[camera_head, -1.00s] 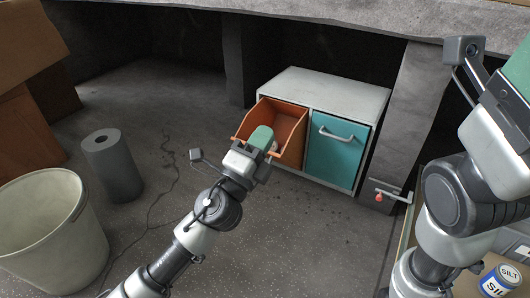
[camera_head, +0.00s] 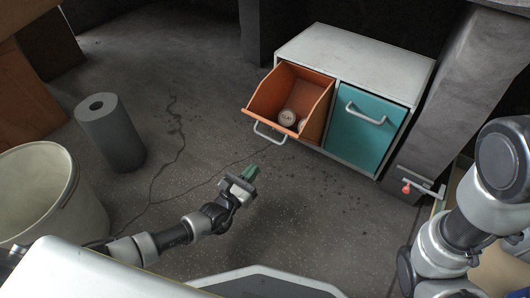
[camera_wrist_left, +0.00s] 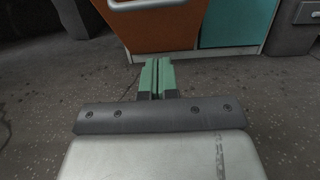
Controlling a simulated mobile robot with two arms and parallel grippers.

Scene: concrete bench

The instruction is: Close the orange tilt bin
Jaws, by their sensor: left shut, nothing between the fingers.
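The orange tilt bin (camera_head: 312,92) is tilted open at the left of a white cabinet (camera_head: 352,52). Round cans (camera_head: 287,117) lie inside it. A pale bar handle (camera_head: 268,136) is on its front, low down. The bin's orange front (camera_wrist_left: 158,28) also shows at the top of the left wrist view. My left gripper (camera_head: 250,172) is shut and empty, with green fingertips, below and in front of the bin, apart from it. The fingertips (camera_wrist_left: 157,64) also show in the left wrist view. My right arm is at the right edge; its gripper is out of view.
A teal bin front (camera_head: 362,128) with a handle is shut beside the orange one. A concrete pillar (camera_head: 445,90) with a red-knobbed lever (camera_head: 406,188) stands to the right. A dark roll (camera_head: 110,135) and a pale bucket (camera_head: 50,195) stand left. The floor between is open.

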